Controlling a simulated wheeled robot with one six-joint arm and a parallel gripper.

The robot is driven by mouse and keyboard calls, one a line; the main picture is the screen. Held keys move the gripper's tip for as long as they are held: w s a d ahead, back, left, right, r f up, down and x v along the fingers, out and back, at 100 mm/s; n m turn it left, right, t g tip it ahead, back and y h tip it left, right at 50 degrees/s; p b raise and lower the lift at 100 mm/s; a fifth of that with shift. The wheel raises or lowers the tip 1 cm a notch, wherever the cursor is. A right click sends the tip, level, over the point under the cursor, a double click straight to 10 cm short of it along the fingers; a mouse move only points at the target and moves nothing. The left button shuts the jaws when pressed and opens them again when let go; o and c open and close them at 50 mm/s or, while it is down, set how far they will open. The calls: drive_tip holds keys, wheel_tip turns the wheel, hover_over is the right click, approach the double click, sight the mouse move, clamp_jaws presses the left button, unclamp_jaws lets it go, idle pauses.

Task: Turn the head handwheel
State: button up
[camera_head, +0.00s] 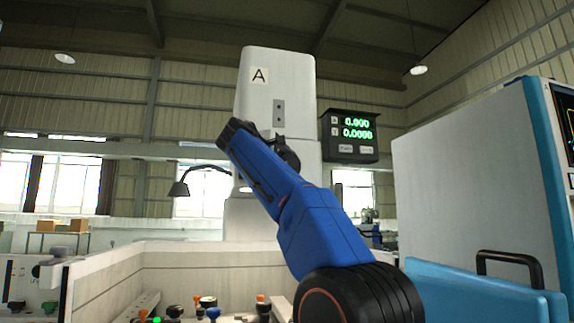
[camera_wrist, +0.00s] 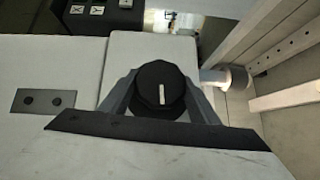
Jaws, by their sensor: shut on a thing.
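The head handwheel is a black knob (camera_wrist: 158,84) with a short white line on its face, in the middle of the wrist view. The white line stands nearly upright in that view. My gripper (camera_wrist: 160,104) has a grey finger on each side of the knob and is shut on it. In the head view my blue arm reaches up to the pale machine head (camera_head: 277,90), marked "A". There my gripper end and the knob are largely hidden behind the arm.
A black readout (camera_head: 350,137) with green digits, 0.000 and 0.0000, hangs right of the head. A dark lamp (camera_head: 180,188) is at left. A large white and blue cabinet (camera_head: 470,180) stands at right. Several coloured knobs lie low in front of the pale tank wall (camera_head: 190,262).

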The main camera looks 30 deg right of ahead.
drive_tip(key=shift+m, duration=0.3)
idle(0.4)
drive_tip(key=o, duration=1.1)
drive_tip(key=shift+c, duration=0.2)
drive_tip(key=r+v, duration=0.1)
drive_tip(key=v, duration=1.6)
drive_tip(key=shift+s+a+f, duration=0.1)
